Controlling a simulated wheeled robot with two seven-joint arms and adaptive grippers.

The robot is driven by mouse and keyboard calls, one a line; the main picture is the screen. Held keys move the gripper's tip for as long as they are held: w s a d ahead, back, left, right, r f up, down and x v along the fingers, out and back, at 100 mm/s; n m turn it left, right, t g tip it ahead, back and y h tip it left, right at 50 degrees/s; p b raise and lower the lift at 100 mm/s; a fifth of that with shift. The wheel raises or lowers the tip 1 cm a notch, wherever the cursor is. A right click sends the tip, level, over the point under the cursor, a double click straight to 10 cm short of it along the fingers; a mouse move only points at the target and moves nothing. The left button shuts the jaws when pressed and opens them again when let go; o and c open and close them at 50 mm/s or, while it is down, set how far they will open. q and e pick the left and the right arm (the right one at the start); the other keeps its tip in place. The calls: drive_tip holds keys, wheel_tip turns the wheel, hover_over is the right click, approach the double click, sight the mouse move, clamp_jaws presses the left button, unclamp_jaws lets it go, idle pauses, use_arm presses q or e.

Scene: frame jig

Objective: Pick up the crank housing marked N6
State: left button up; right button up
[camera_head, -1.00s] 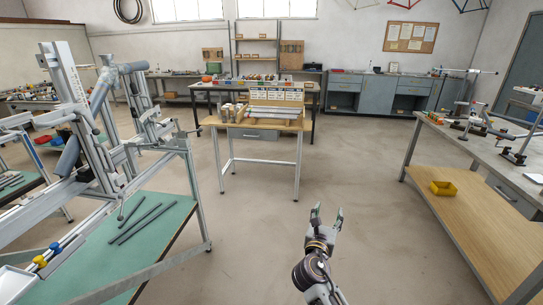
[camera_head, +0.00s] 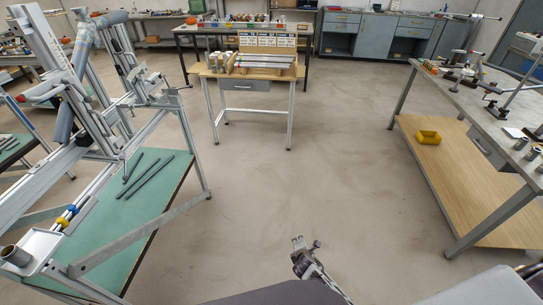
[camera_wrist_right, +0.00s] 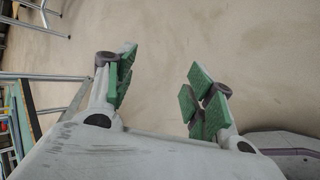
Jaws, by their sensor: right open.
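No N6 mark is legible in any view, so I cannot tell which part is the crank housing. Short grey cylinders (camera_head: 520,144) stand on the right-hand bench. Another grey cylinder (camera_head: 17,256) sits on a white tray (camera_head: 38,243) at the lower left, by the frame jig (camera_head: 92,118). My right gripper (camera_head: 299,240) is low over bare floor, away from both. In the right wrist view the right gripper (camera_wrist_right: 158,80) is open, with green-padded fingers apart and only floor between them. My left gripper is not in view.
A small wooden-topped table (camera_head: 243,71) with parts stands at the back. A green shelf (camera_head: 104,238) lies under the jig. The middle floor (camera_head: 285,185) is clear.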

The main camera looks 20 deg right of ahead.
use_arm(q)
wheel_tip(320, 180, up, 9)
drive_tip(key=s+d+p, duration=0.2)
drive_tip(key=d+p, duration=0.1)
drive_tip(key=p, duration=0.5)
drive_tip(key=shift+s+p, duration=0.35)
use_arm(e)
drive_tip(key=s+f+m+g+y, duration=0.1)
drive_tip(key=s+f+m, duration=0.4)
drive_tip(key=s, duration=0.8)
drive_tip(key=s+f+m+g+y, duration=0.1)
drive_tip(key=s+f+m+g, duration=0.2)
drive_tip(key=s, duration=1)
drive_tip(key=s+d+f+m+g, duration=0.1)
drive_tip(key=s+f+m+g, duration=0.2)
drive_tip(key=s+f+m, duration=0.3)
drive_tip(key=s+m, duration=0.3)
drive_tip(key=s, duration=0.4)
drive_tip(key=shift+s+f+y, duration=0.3)
drive_tip(key=shift+s+y, duration=0.1)
